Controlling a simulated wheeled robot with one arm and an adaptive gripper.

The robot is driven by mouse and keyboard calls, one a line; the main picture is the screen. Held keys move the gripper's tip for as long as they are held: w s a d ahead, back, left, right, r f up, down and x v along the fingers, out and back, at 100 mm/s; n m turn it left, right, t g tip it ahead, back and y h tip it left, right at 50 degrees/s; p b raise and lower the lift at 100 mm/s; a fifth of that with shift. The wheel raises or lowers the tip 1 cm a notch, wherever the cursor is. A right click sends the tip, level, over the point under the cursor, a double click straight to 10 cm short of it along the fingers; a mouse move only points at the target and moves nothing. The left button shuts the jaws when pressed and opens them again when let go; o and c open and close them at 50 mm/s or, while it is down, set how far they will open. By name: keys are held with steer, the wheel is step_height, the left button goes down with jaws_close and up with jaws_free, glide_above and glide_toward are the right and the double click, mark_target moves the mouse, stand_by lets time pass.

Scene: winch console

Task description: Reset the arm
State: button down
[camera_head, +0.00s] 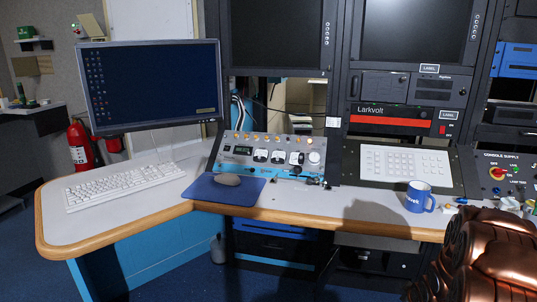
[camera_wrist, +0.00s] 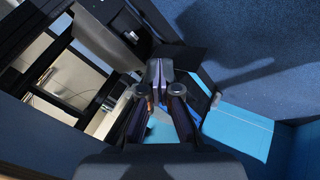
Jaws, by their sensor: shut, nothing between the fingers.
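My gripper (camera_wrist: 158,98) shows in the wrist view with its two dark fingers close together. It is shut and empty. The wrist view looks down past the desk side toward the blue floor. In the head view, part of my copper-coloured arm (camera_head: 490,262) fills the lower right corner, in front of the desk's right part. My gripper's fingers do not show in the head view.
The desk (camera_head: 140,215) holds a monitor (camera_head: 152,85), white keyboard (camera_head: 125,185), mouse (camera_head: 228,179) on a blue mat (camera_head: 205,190), winch panel (camera_head: 270,155), keypad panel (camera_head: 405,165) and blue mug (camera_head: 419,197). The console supply panel (camera_head: 497,172) is at right. Blue floor (camera_head: 30,265) is clear at left.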

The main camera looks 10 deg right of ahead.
steer(key=s+a+r+m+g+p, duration=0.1)
steer(key=s+a+r+g+p, duration=0.1)
steer(key=s+a+r+p, duration=0.5)
steer(key=s+a+r+m+g, duration=0.15)
steer(key=a+r, duration=0.25)
steer(key=r, duration=0.6)
steer(key=s+a+r+m+g+p, duration=0.1)
steer(key=s+a+r+m+p, duration=0.1)
steer(key=s+a+r+p, duration=0.5)
steer(key=s+a+r+m+g+y+p, duration=0.1)
steer(key=s+a+r+g+p, duration=0.1)
steer(key=s+a+r, duration=0.5)
steer(key=s+a+r+m+g+y+p, duration=0.1)
steer(key=s+a+r+p, duration=0.3)
steer(key=s+r, duration=0.8)
steer(key=a+g, duration=0.1)
steer(key=a, duration=0.1)
steer(key=shift+s+a+y, duration=0.35)
steer(key=shift+y, duration=0.05)
steer(key=shift+a, duration=0.15)
